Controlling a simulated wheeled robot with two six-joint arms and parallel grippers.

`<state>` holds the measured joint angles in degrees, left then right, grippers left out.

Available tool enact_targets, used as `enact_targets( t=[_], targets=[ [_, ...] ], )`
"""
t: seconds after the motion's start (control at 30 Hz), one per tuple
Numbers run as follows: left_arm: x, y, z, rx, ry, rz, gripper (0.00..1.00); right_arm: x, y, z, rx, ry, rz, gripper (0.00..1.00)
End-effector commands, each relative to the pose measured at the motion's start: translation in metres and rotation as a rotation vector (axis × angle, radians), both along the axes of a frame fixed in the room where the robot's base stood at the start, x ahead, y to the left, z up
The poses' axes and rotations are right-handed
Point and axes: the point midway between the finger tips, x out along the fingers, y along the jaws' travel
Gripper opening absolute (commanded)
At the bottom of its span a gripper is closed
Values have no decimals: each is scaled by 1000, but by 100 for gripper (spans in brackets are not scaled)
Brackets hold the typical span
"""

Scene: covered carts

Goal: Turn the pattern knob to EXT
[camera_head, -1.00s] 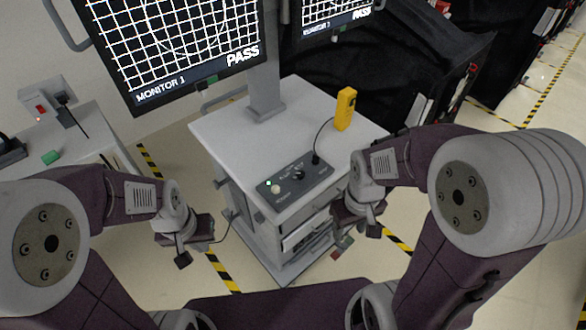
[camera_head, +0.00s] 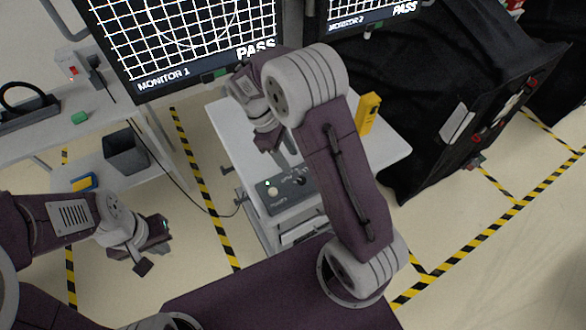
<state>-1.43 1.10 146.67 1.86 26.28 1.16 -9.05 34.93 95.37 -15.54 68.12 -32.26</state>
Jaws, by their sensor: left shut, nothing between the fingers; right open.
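The dark control box (camera_head: 275,197) lies on the grey cart top near its front edge. It has a black knob (camera_head: 299,180), a pale round button and a small green light. The knob's marking and pointer are too small to read. My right gripper (camera_head: 284,156) is open and points down above the box, close to the knob; I cannot tell if it touches. My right arm covers the box's right side. My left gripper (camera_head: 154,245) is shut and empty, low to the left of the cart, away from the box.
A yellow handheld device (camera_head: 368,113) stands on the cart top (camera_head: 232,125) at right. Monitor 1 (camera_head: 180,40) and Monitor 2 (camera_head: 365,14) show PASS behind. A side table with a grey bin (camera_head: 126,151) is at left. A black-covered cart (camera_head: 430,110) stands at right.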

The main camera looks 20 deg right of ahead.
Motion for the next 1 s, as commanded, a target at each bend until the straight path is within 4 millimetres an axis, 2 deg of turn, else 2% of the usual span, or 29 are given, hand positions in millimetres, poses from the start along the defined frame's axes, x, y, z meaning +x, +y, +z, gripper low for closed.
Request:
enact_targets(
  t=[0.17,0.4,0.6,0.9,0.93,1.0],
  targets=[
    [0,0,2,0,0,0,0,-3,-2,-6,-1,2,1,48],
    [0,0,10,0,0,0,0,-16,-16,-50,-1,5,0,48],
    [0,0,14,0,0,0,0,-22,-24,-77,0,0,1,48],
    [0,0,14,0,0,0,0,-23,-25,-83,2,-3,0,48],
    [0,0,14,0,0,0,0,-23,-25,-83,2,-3,0,46],
    [0,0,14,0,0,0,0,-23,-25,-83,2,-3,0,26]
  ],
)
